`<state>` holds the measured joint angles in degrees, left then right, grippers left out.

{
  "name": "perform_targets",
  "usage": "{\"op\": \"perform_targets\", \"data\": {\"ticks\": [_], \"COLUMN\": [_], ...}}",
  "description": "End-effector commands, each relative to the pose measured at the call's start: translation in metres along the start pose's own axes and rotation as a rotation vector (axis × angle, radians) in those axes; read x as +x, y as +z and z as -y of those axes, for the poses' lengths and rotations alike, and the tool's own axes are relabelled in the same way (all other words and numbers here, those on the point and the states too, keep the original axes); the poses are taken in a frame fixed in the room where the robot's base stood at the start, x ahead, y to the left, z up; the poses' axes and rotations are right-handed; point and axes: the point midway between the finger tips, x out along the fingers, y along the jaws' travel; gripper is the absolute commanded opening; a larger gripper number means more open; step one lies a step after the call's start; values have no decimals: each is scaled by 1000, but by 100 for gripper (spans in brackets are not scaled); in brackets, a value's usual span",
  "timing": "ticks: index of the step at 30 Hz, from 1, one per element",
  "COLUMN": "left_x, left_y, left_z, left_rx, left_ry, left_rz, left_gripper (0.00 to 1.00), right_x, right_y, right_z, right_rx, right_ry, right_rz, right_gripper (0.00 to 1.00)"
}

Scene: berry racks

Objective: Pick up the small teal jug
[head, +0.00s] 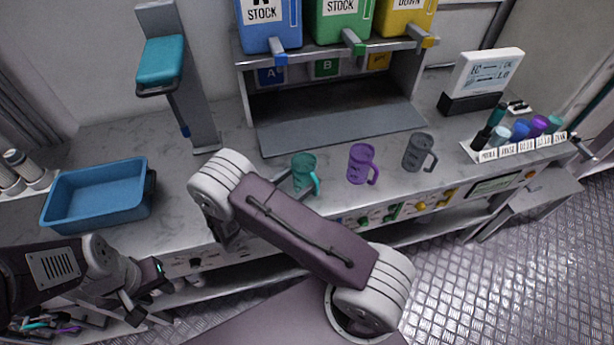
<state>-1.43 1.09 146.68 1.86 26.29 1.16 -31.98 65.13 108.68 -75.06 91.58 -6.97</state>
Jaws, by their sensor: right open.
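The small teal jug (304,170) stands upright on the counter, left of a purple jug (359,164) and a grey jug (416,152). Its handle faces the lower right, and my right arm passes just in front of its lower left side.
A blue bin (98,192) sits on the counter at left, near a post with a teal pad (160,60). A grey shelf unit (338,122) with stock boxes stands behind the jugs. A display (487,72) and labelled rack (520,147) are at right.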

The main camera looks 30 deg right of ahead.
Motion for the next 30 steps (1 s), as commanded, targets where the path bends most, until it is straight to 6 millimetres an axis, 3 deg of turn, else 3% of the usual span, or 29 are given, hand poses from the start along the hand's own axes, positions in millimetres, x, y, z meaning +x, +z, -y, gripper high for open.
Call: {"op": "perform_targets", "data": {"ticks": [3, 6, 13, 14, 18, 26, 30], "left_x": [-6, -7, -6, -6, -6, -7, -8], "left_y": [-1, -1, -1, -1, -1, -1, -1], "left_z": [0, 0, 0, 0, 0, 0, 0], "left_rx": [0, 0, 0, 0, 0, 0, 0], "left_ry": [0, 0, 0, 0, 0, 0, 0], "left_rz": [0, 0, 0, 0, 0, 0, 0], "left_gripper": [36, 36, 36, 36, 36, 36, 36], "right_x": [23, 34, 37, 37, 37, 36, 36], "right_y": [2, 1, 0, 0, 0, 1, 12], "right_z": [1, 1, 0, 0, 0, 0, 0], "right_rx": [-2, -1, 0, 0, 0, 0, 0], "right_ry": [-6, -3, 0, 0, 0, -1, -1], "right_rz": [1, 1, 1, 0, 0, 0, 0], "right_gripper": [64, 64, 64, 59, 20, 18, 18]}}
